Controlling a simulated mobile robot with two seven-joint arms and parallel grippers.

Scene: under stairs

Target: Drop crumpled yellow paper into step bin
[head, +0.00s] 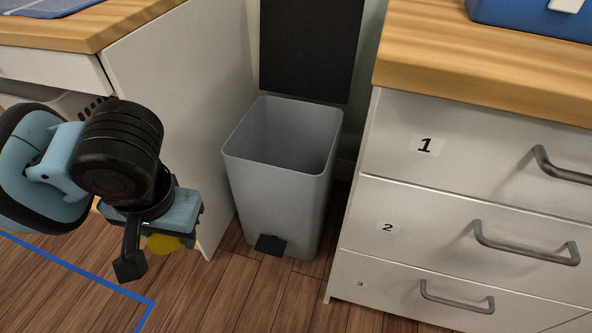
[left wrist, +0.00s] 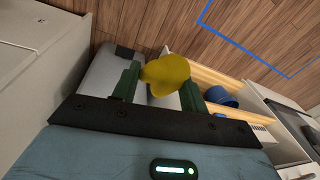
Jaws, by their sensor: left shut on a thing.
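The crumpled yellow paper (head: 166,244) is mostly hidden under my left gripper (head: 158,246) in the head view. In the left wrist view the yellow paper (left wrist: 168,72) sits between the two dark fingers of my left gripper (left wrist: 160,86), which is shut on it. The grey step bin (head: 278,190) stands on the floor to the right of this gripper, apart from it. Its dark lid (head: 310,45) stands upright, so the bin is open, and the inside that shows looks empty. Its black pedal (head: 270,244) is at the front bottom. My right gripper is not in view.
A white drawer unit (head: 400,215) with numbered drawers, metal handles and a wooden top stands right of the bin. A white cabinet (head: 190,90) with a wooden top stands left of it. Blue tape (head: 85,272) marks the wooden floor. The wrist view shows a blue container (left wrist: 220,96).

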